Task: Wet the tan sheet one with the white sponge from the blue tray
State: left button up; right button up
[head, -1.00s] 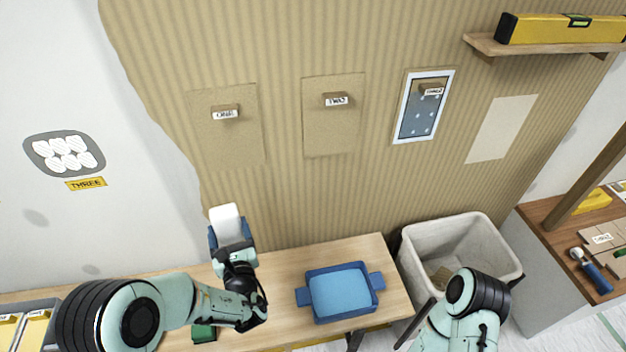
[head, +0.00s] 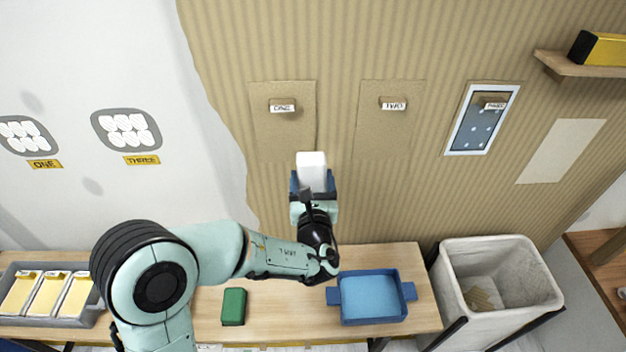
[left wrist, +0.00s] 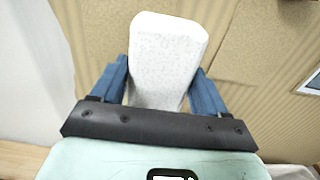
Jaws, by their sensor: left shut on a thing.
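The tan sheet one (head: 284,135) hangs on the ribbed wall, with a small block labelled ONE at its top. My left gripper (head: 313,186) is shut on the white sponge (head: 311,168), which points up just below the lower right of sheet one in the head view. In the left wrist view the sponge (left wrist: 165,60) stands between the blue fingers, in front of the tan wall. I cannot tell whether it touches the wall. The blue tray (head: 371,297) sits on the table below and to the right of my left gripper. My right gripper is not in view.
Sheet two (head: 390,130) and a framed blue panel (head: 482,119) hang to the right. A green block (head: 233,306) and a grey tray of yellow pieces (head: 83,305) are on the table. A white bin (head: 497,275) stands right of the table; a shelf (head: 585,62) juts out above.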

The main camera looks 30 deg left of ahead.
pick_arm(q)
jog(key=shift+b, duration=0.35)
jog(key=x, duration=0.6)
jog(key=shift+w, duration=0.25)
jog(key=shift+x, duration=1.35)
dwell(2.5)
jog(key=shift+s, duration=0.1)
dwell(0.4)
jog(key=shift+s+a, duration=0.45)
jog(key=shift+a, duration=0.25)
jog(key=shift+s+a, duration=0.45)
jog(key=shift+a, duration=0.25)
jog(key=shift+s+a, duration=0.4)
jog(key=shift+a, duration=0.3)
jog(key=shift+s+a, duration=0.35)
jog(key=shift+a, duration=0.35)
jog(key=shift+s+a, duration=0.4)
jog(key=shift+a, duration=0.3)
jog(key=shift+s, duration=0.15)
